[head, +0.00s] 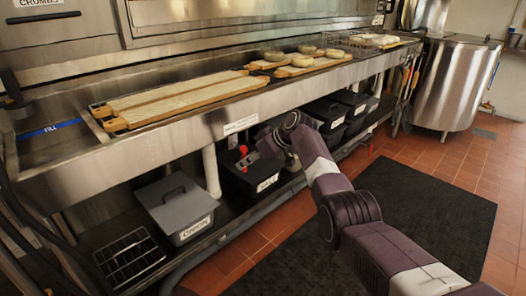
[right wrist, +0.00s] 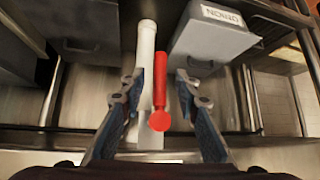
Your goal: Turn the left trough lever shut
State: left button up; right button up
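The red lever (head: 243,152) is below the trough, beside a white drain pipe (head: 211,170). In the right wrist view the lever (right wrist: 161,92) is a long red handle with a round end, beside the white pipe (right wrist: 146,65). My right gripper (head: 262,148) reaches in under the trough from the right, close to the lever. In the right wrist view its two fingers (right wrist: 160,82) are apart, with the lever and part of the pipe between them. I cannot tell whether a finger touches the lever. My left gripper is not in view.
A grey lidded onion bin (head: 178,205) and a black lidded bin (head: 250,178) stand on the lower shelf, either side of the pipe. The trough (head: 180,135) overhangs them, with wooden boards (head: 185,98) on top. A small red thing (head: 371,148) shows farther right.

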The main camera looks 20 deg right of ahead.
jog(key=v, duration=0.9)
jog(key=shift+s+r, duration=0.2)
jog(key=shift+s, duration=0.1)
